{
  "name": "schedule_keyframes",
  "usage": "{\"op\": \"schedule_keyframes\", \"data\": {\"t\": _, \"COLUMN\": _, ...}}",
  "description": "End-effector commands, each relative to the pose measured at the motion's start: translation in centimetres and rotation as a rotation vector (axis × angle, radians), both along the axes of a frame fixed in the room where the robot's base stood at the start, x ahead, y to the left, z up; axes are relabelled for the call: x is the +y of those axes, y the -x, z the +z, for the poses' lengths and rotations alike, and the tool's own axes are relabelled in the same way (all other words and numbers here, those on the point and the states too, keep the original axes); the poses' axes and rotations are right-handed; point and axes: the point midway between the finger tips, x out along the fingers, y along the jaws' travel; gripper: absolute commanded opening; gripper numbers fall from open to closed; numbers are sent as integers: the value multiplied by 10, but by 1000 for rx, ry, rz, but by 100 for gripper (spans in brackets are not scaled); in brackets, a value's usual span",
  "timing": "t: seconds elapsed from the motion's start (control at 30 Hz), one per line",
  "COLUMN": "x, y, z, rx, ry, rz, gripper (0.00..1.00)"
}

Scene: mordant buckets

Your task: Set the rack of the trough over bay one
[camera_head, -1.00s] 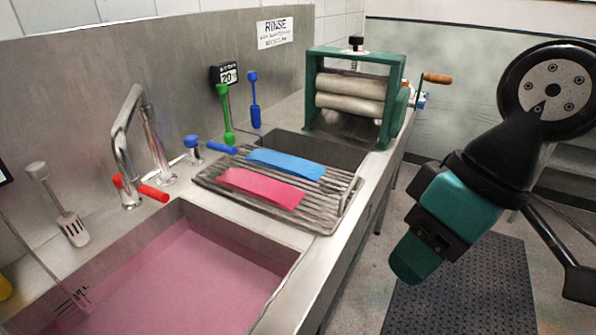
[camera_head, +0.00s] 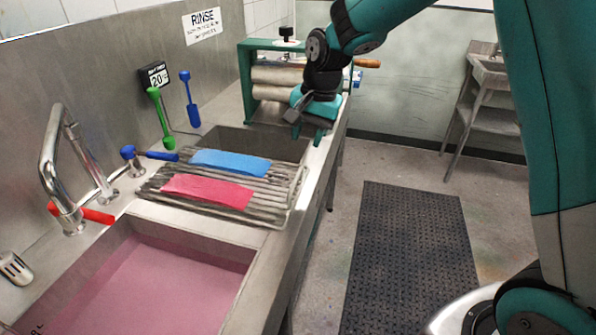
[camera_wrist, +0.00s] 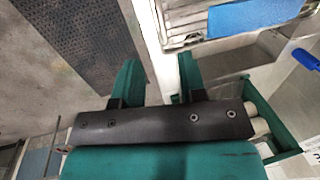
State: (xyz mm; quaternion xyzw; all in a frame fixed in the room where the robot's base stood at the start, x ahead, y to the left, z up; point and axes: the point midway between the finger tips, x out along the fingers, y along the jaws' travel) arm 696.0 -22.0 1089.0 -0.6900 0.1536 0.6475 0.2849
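The wire rack (camera_head: 275,212) lies across the steel trough, between the front bay of pink liquid (camera_head: 160,285) and the dark far bay (camera_head: 270,142). A pink strip (camera_head: 207,190) and a blue strip (camera_head: 230,162) lie on it. A raised wire handle (camera_head: 298,188) stands at its right end. My gripper (camera_head: 307,137) is above the trough's right edge, beyond the rack and apart from it. In the wrist view my gripper (camera_wrist: 157,62) has its fingers apart with nothing between them. The rack (camera_wrist: 185,24) and blue strip (camera_wrist: 245,20) show at the top there. No bay number is readable.
A green roller press (camera_head: 262,45) stands at the trough's far end, close behind my gripper. A chrome tap (camera_head: 55,165) with red and blue levers stands along the back wall. Green (camera_head: 160,115) and blue (camera_head: 190,98) tools hang nearby. A dark mat (camera_head: 410,250) covers open floor at right.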

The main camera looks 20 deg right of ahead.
Motion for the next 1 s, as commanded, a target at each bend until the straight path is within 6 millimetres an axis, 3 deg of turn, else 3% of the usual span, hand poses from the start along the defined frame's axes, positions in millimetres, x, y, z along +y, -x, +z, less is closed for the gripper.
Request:
{"op": "schedule_keyframes", "data": {"t": 0.3, "x": 12, "y": -7, "z": -70, "rx": 5, "ry": 0, "rz": 3, "gripper": 38}}
{"op": "schedule_keyframes", "data": {"t": 0.5, "x": 16, "y": -11, "z": -101, "rx": 2, "ry": 0, "rz": 2, "gripper": 38}}
{"op": "schedule_keyframes", "data": {"t": 0.7, "x": 18, "y": -13, "z": -113, "rx": 0, "ry": 0, "rz": 3, "gripper": 38}}
{"op": "schedule_keyframes", "data": {"t": 0.97, "x": 18, "y": -13, "z": -113, "rx": -1, "ry": 0, "rz": 3, "gripper": 38}}
{"op": "schedule_keyframes", "data": {"t": 1.0, "x": 18, "y": -13, "z": -113, "rx": -1, "ry": 0, "rz": 3, "gripper": 29}}
